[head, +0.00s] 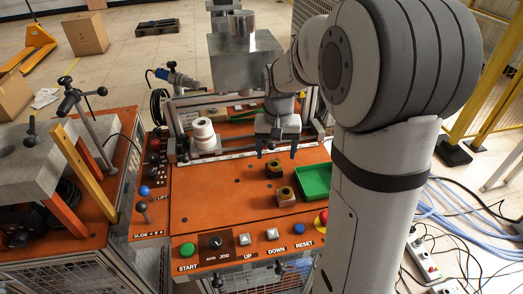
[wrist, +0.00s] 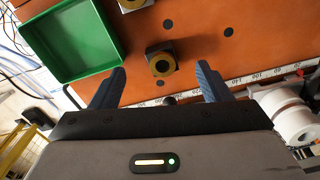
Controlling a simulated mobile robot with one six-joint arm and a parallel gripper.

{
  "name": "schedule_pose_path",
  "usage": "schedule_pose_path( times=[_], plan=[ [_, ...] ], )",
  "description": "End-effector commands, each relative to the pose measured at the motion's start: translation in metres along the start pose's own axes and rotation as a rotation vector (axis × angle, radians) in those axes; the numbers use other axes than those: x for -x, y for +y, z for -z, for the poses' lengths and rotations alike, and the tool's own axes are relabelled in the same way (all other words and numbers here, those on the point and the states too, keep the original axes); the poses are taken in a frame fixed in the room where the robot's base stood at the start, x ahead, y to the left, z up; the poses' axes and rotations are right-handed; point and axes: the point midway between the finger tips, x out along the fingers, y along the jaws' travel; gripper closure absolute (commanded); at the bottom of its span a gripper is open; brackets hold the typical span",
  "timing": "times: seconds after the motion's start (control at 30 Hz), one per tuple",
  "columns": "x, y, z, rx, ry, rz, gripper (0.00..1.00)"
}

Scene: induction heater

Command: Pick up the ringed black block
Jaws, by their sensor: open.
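The farther block (head: 274,168) is just in front of my gripper (head: 277,151). The nearer block (head: 286,196) is closer to the front of the bench, left of the green tray. In the wrist view, the farther block (wrist: 162,62) shows between and slightly beyond the blue fingertips of my gripper (wrist: 161,72). The other block (wrist: 131,4) is cut off by the top edge. My gripper is open and empty, its fingers pointing down above the bench, apart from both blocks.
The green tray (head: 314,181) is empty and close to the blocks on the right. A white spool-like part (head: 204,135) stands at the back left. A metal box (head: 246,62) is over the back of the bench. Buttons line the front edge. The left-middle bench surface (head: 215,190) is clear.

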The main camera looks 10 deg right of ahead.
Motion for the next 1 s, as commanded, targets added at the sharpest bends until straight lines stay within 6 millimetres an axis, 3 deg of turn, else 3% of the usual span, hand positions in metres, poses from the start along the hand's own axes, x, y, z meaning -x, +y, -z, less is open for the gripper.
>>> schedule_pose_path(
  times=[0.1, 0.37, 0.7, 1.0],
  plan=[
    [-0.006, -0.003, 0.009, -0.012, -0.012, -0.003, 0.29],
    [-0.034, -0.002, 0.012, -0.016, -0.015, -0.004, 0.29],
    [-0.079, 0.000, 0.019, -0.016, -0.015, -0.003, 0.29],
    [-0.084, 0.000, 0.019, -0.017, -0.012, -0.003, 0.29]
  ],
)
